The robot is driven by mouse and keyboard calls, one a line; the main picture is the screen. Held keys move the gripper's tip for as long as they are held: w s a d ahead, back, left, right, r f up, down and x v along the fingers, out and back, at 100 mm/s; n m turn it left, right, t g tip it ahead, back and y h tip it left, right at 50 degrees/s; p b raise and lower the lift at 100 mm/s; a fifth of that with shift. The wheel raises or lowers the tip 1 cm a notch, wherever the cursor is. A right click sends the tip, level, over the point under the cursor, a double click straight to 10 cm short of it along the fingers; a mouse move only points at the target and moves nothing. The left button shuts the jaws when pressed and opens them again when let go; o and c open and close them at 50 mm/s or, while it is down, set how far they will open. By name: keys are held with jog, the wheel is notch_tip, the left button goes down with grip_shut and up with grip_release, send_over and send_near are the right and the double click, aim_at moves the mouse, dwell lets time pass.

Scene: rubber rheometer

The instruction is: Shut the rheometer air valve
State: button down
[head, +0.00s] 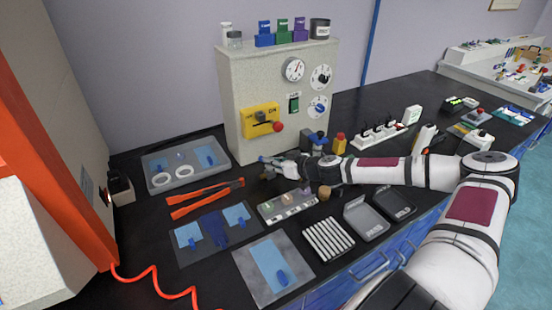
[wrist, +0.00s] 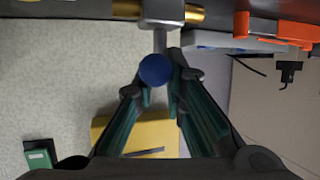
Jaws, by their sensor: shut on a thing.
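The air valve (wrist: 176,10) shows at the top of the wrist view, a silver block with brass fittings on both sides. A short silver stem runs from it to a round blue knob (wrist: 155,69). My gripper (wrist: 160,75) is closed in on this knob, with its two dark green-padded fingers at either side. In the head view my gripper (head: 268,163) is low at the front of the grey rheometer (head: 245,90). There the valve is mostly hidden by the gripper, and I cannot read its handle angle.
A yellow panel (head: 252,130) with a red-knobbed lever sits on the rheometer front above my gripper. A grey tray (head: 215,178), orange-handled tongs (head: 205,200) and a sample strip (head: 270,212) lie close by.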

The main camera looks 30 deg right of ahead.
jog(key=shift+a+r+m+h+p, duration=0.15)
jog(key=shift+m+h+p, duration=0.4)
jog(key=shift+h+p, duration=0.15)
jog(key=shift+a+r+m+h+p, duration=0.1)
jog(key=shift+m+h+p, duration=0.5)
jog(key=shift+p, duration=0.1)
jog(key=shift+m+t+h+p, duration=0.25)
jog(key=shift+t+h+p, duration=0.05)
jog(key=shift+p, duration=0.15)
jog(key=shift+f+m+h+p, duration=0.15)
jog(key=shift+m+h+p, duration=0.4)
jog(key=shift+p, duration=0.2)
jog(key=c, duration=1.7)
grip_release()
jog(key=v, duration=1.2)
